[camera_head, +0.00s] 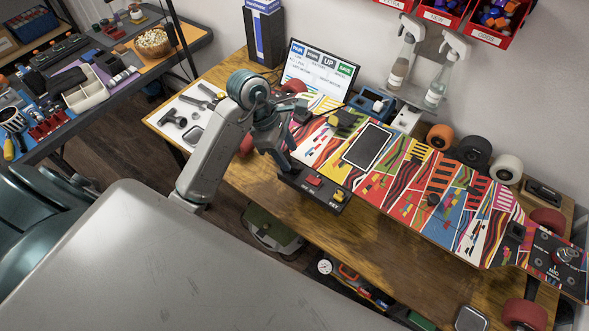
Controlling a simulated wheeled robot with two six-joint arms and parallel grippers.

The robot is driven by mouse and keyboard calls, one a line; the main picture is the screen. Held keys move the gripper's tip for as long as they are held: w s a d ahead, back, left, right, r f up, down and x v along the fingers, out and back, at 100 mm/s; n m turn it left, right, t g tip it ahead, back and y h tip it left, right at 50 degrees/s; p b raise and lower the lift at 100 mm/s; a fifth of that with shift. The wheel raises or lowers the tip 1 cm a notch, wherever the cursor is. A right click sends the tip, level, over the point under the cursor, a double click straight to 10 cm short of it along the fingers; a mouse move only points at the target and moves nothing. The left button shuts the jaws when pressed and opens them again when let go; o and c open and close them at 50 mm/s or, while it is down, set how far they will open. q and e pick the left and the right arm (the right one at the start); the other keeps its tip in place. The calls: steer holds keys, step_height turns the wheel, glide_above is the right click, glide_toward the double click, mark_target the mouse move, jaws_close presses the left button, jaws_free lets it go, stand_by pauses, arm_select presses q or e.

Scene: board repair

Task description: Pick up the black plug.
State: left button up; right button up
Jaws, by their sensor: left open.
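My left gripper (284,163) reaches in from the left, open, over the near edge of a colourful skateboard deck (412,183). Its fingertips point down at the left part of a small black tray (325,203) on the wooden bench. A red block (313,181) and a yellow block (337,195) sit on the tray, to the right of the gripper. I cannot clearly make out the black plug; the gripper may hide it at the tray's left end. My right gripper is not in view.
A dark screen panel (367,146) lies on the deck. Orange, black and white wheels (476,151) stand behind it. A monitor (318,70) and spray bottles (437,82) are at the back. Tools lie on a white sheet (174,107) to the left. The bench front is mostly clear.

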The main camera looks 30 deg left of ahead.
mark_target(295, 165)
arm_select(q)
steer(key=x, duration=0.2)
steer(key=shift+s+d+f+p, duration=0.1)
steer(key=shift+d+f+p, duration=0.1)
steer(key=shift+d+p, duration=0.15)
steer(key=shift+d+f, duration=0.1)
steer(key=shift+f, duration=0.35)
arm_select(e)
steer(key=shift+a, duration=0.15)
arm_select(q)
jaws_close()
steer(key=shift+r, duration=0.1)
